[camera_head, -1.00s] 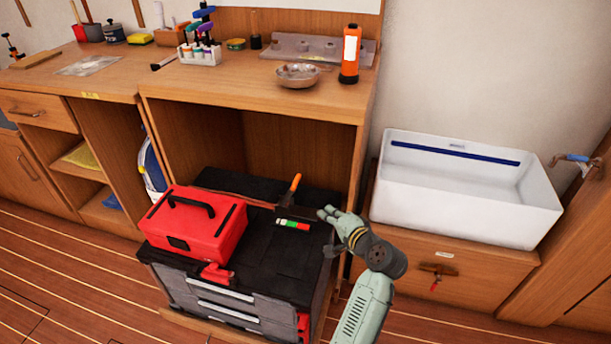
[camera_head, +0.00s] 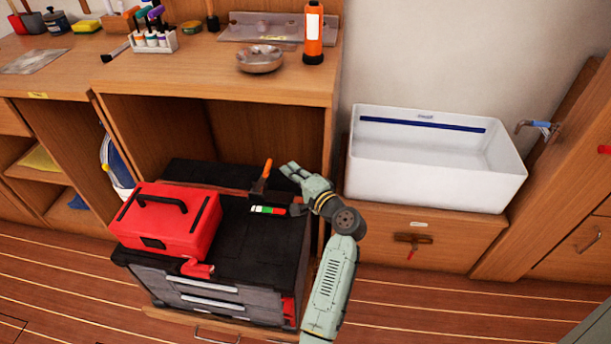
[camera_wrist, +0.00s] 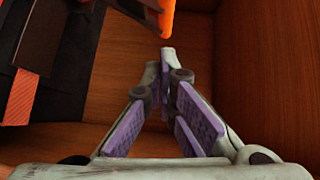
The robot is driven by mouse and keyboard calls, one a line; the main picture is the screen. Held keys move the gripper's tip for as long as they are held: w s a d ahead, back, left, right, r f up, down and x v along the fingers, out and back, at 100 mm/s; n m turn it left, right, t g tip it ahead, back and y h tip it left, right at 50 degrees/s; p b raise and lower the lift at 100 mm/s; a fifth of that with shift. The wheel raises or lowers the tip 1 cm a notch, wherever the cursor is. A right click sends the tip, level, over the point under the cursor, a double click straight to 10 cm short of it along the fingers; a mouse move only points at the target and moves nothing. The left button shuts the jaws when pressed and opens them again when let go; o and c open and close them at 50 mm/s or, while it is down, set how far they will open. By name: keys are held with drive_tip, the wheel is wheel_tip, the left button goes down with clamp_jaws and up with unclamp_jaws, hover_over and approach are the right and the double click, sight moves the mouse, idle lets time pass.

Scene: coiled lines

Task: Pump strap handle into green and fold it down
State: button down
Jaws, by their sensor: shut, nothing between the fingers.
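The strap handle is an orange upright lever (camera_head: 266,171) at the right rear of the black tool chest (camera_head: 262,243). A strip with red, white and green bands (camera_head: 267,211) lies just in front of it. My gripper (camera_head: 287,170) is just right of the handle in the head view, with a small gap in that picture. In the wrist view, my fingers (camera_wrist: 166,62) come together and are shut with nothing between them. An orange end (camera_wrist: 165,18) shows just beyond the fingertips, and another orange piece (camera_wrist: 20,98) is at the left edge.
A red toolbox (camera_head: 165,222) sits on the chest's left part. The wooden bench (camera_head: 200,80) overhangs behind, with an orange bottle (camera_head: 313,38) and a metal bowl (camera_head: 260,60). A white sink (camera_head: 435,180) stands to the right.

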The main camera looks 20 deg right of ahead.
sight(271, 161)
drive_tip(key=shift+w+a+f, duration=0.15)
drive_tip(key=shift+w+a, duration=0.5)
drive_tip(key=shift+a, duration=0.35)
drive_tip(key=shift+w+a+r+p, duration=0.35)
drive_tip(key=shift+a+r+p, duration=0.1)
drive_tip(key=shift+a+r, duration=0.05)
